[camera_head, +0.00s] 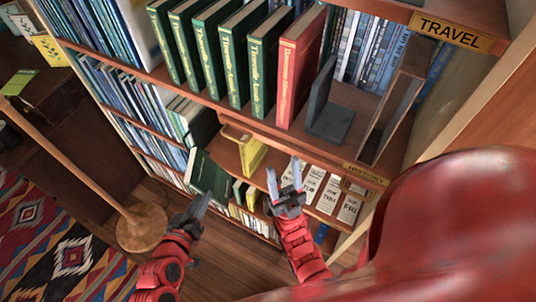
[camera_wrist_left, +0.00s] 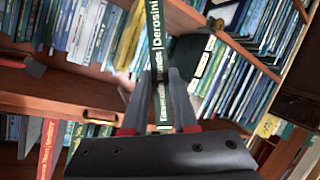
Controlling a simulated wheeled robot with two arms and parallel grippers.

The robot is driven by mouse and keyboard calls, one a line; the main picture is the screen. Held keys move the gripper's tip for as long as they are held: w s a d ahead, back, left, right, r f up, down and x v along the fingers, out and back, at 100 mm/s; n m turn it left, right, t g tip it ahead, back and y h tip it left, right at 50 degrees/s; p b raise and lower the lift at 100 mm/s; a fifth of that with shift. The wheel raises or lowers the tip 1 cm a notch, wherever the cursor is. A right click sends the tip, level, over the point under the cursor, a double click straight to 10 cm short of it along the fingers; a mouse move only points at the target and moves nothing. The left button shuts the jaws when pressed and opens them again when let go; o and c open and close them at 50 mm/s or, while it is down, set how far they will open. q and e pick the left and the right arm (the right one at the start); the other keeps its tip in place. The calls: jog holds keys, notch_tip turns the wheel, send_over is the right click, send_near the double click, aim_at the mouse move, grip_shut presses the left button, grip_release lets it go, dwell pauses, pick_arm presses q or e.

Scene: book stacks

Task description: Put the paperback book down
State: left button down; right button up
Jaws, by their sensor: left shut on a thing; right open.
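A dark green book (camera_head: 208,174), seemingly the paperback, is in my left gripper (camera_head: 201,203), beside the lower shelves. In the left wrist view, the fingers (camera_wrist_left: 159,88) are shut on the book's spine (camera_wrist_left: 161,60), which carries white lettering. My right gripper (camera_head: 285,184) is open and empty, in front of the shelf marked HISTORY, to the right of the green book.
Several green volumes (camera_head: 231,55) and a red one (camera_head: 298,68) stand on the upper shelf beside a dark bookend (camera_head: 328,108). A yellow book (camera_head: 244,149) stands on the shelf below. A wooden pole with round base (camera_head: 142,228) stands left, near a patterned rug (camera_head: 50,245).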

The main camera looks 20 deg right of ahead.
pick_arm(q)
jog(key=s+d+m+g+h, duration=0.1)
jog(key=s+d+m+g, duration=0.1)
jog(key=s+d+m, duration=0.2)
jog(key=shift+s+d+m+h+p, duration=0.2)
jog(key=shift+d+m+h+p, duration=0.2)
jog(key=shift+d+m, duration=0.6)
jog(key=shift+s, duration=0.15)
jog(key=shift+s+d+f+m+g+h, duration=0.15)
jog(key=shift+s+d+m+g+h, duration=0.25)
jog(key=shift+s+d+m, duration=0.75)
jog(key=shift+a+m, duration=0.1)
jog(key=shift+m, duration=0.15)
